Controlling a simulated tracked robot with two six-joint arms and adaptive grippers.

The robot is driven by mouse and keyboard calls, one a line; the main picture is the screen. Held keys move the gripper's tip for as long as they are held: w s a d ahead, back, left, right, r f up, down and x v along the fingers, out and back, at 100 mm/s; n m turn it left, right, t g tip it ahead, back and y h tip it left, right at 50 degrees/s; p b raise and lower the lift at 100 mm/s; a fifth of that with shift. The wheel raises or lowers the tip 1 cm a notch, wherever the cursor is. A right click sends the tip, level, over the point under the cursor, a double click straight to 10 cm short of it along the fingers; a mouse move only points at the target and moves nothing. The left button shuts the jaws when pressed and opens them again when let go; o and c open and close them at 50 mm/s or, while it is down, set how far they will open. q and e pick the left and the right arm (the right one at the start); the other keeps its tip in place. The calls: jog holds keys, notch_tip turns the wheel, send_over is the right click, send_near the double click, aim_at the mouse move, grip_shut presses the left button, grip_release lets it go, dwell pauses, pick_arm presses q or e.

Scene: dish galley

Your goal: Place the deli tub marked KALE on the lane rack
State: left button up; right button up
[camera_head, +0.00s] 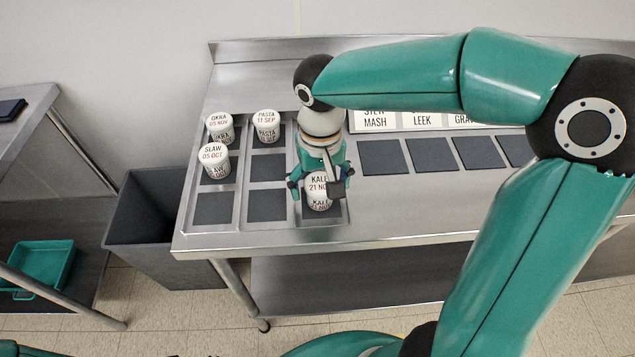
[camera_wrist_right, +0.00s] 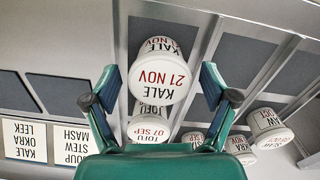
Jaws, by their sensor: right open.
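The white KALE 21 NOV tub (camera_head: 320,200) stands upright in the front cell of the right lane of the lane rack (camera_head: 240,206). My right gripper (camera_head: 320,186) is open above it, pointing down, with one finger on each side of the tub. In the right wrist view the KALE tub (camera_wrist_right: 160,72) lies between the spread fingers (camera_wrist_right: 160,98), with gaps showing beside it. A TOFU 07 SEP tub (camera_wrist_right: 150,128) stands behind it in the same lane; my gripper hides that tub in the head view. My left gripper is not in view.
OKRA (camera_head: 219,124) and SLAW (camera_head: 213,160) tubs stand in the left lane, a PASTA tub (camera_head: 266,124) in the middle lane. Dark square pads (camera_head: 381,157) and label cards (camera_head: 430,119) lie to the right. A grey bin (camera_head: 150,215) stands left of the counter.

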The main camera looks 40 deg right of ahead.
aim_at(320, 184)
jog(key=shift+r, duration=0.25)
notch_tip(320, 184, up, 12)
jog(key=p, duration=0.1)
dwell(0.6)
